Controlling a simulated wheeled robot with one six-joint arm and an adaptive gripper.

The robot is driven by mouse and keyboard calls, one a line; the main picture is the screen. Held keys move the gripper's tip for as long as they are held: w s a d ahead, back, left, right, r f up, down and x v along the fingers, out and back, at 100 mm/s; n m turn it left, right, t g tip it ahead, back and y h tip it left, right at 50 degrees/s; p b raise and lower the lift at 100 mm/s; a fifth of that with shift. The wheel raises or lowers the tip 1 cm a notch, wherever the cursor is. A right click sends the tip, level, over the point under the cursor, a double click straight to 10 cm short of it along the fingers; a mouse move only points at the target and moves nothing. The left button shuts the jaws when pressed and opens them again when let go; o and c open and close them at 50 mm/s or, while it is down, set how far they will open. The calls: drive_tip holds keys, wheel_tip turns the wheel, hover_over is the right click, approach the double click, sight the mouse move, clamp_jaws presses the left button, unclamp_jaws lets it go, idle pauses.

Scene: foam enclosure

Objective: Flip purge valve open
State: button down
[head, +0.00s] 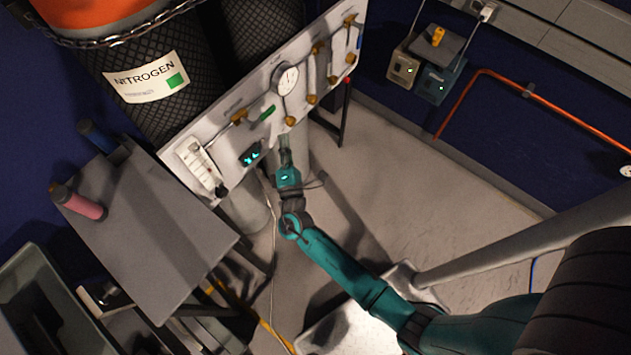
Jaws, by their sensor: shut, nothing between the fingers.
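A pale valve panel (232,137) slants across the upper middle of the head view. It carries a round gauge (286,80), several brass fittings and a green lever (267,114). The labels are too small to read, so I cannot tell which valve is the purge valve. My gripper (284,143) is shut and empty at the panel's lower edge, below the green lever and the brass knob (290,121). I cannot tell whether it touches the panel.
A nitrogen cylinder (150,85) in black netting stands behind the panel. A grey table (150,225) with a pink cylinder (77,203) is at left. An orange pipe (545,108) runs along the right wall. A thin cable hangs below the panel.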

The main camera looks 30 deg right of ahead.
drive_tip(key=s+d+f, duration=0.3)
drive_tip(key=s+f, duration=0.8)
drive_tip(key=shift+f, duration=0.1)
idle(0.4)
